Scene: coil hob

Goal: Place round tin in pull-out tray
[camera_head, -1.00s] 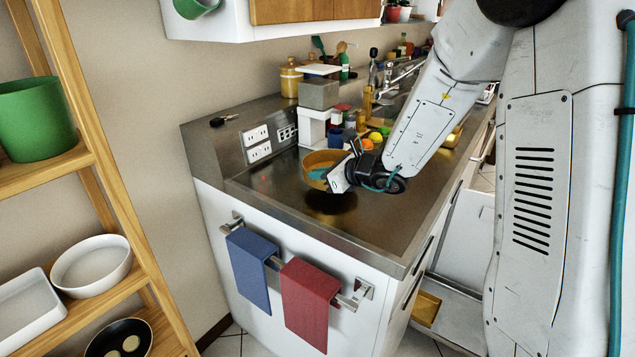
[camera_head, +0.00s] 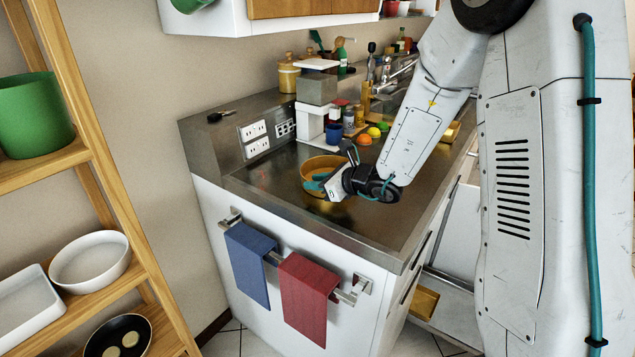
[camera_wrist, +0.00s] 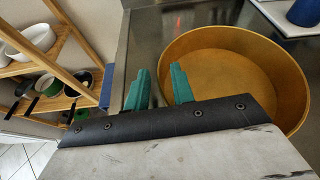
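The round tin (camera_head: 309,165), golden and open-topped, is near the front left of the steel counter and appears to rest on it. It fills much of the wrist view (camera_wrist: 250,70), where its inside is empty apart from a finger. My gripper (camera_head: 322,183) is at the tin's near side. In the wrist view my teal fingertips (camera_wrist: 160,82) straddle the tin's wall, one outside and one inside, with a visible gap between them. A grey pulled-out surface (camera_head: 452,321), apparently the pull-out tray, is low at the right, partly hidden by my body, with a wooden-coloured piece (camera_head: 424,303) at its edge.
A white-and-grey appliance (camera_head: 317,110), a blue cup (camera_head: 334,134) and fruit (camera_head: 365,139) stand behind the tin. A blue towel (camera_head: 249,262) and a red towel (camera_head: 306,297) hang on the front rail. A wooden shelf (camera_head: 105,200) stands left. The counter's front is clear.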

